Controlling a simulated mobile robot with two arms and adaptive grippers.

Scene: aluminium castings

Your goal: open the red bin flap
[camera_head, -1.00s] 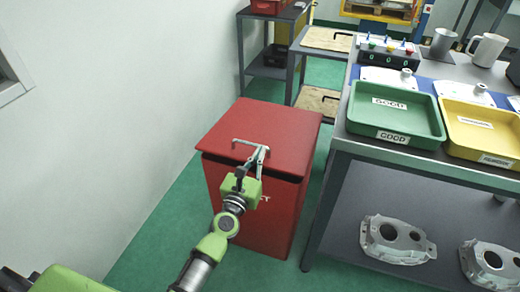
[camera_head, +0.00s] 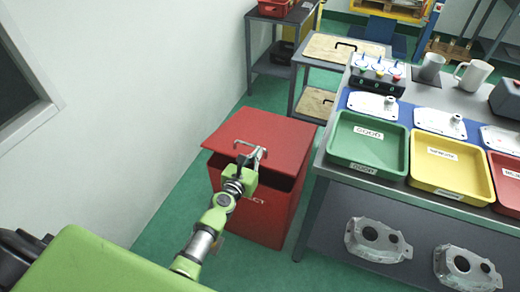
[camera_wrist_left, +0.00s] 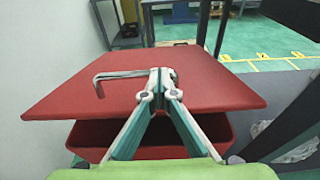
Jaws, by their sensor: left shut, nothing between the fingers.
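The red bin (camera_head: 262,215) stands on the floor between the wall and the workbench. Its red flap (camera_head: 275,134) is tilted up at the front, with a dark gap between flap and bin body; the gap also shows in the left wrist view. A grey bar handle (camera_wrist_left: 120,76) sits on the flap. My left gripper (camera_wrist_left: 161,78) is shut at the right end of the handle, with its fingertips together and nothing visible between them. In the head view my left gripper (camera_head: 255,157) is over the flap's front part. My right gripper is not in view.
The workbench (camera_head: 322,172) stands close on the right, with a green tray (camera_head: 337,152), a yellow tray (camera_head: 420,174) and a red tray on top. Metal castings (camera_head: 378,240) lie on its lower shelf. The wall is close on the left. A trolley (camera_head: 318,48) stands behind the bin.

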